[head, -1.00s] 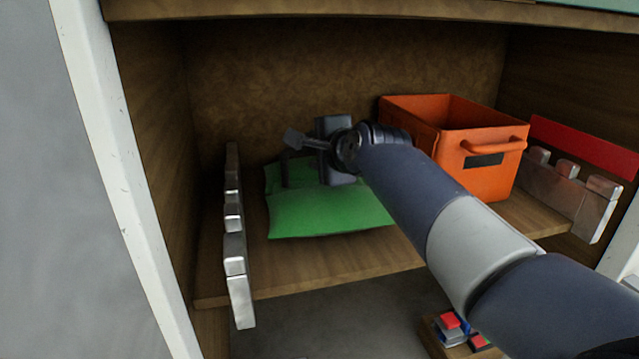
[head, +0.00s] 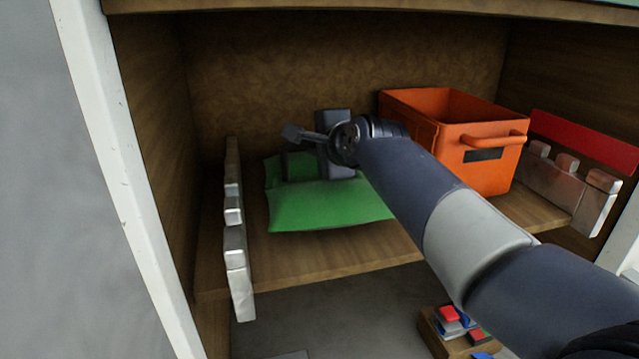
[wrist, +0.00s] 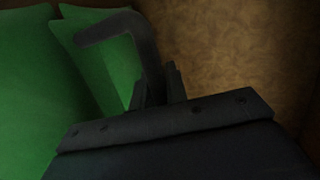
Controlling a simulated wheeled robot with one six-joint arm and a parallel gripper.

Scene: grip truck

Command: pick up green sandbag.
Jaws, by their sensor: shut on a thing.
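The green sandbag (head: 325,208) lies on the wooden shelf, left of the orange bin. My gripper (head: 303,165) is over its back part, shut on the sandbag. In the wrist view the green sandbag (wrist: 38,95) fills the left side, and a raised fold of it stands by the dark fingers of my gripper (wrist: 150,85). The exact contact between fingers and cloth is dark and partly hidden by the gripper body. In the head view the bag still looks low on the shelf; whether it touches the boards underneath cannot be seen.
An orange bin (head: 455,150) with a handle stands close to the right of my arm. Metal notched rails flank the shelf at left (head: 235,225) and right (head: 570,185). A shelf board (head: 330,10) is overhead. A wooden box of small coloured items (head: 455,330) is below.

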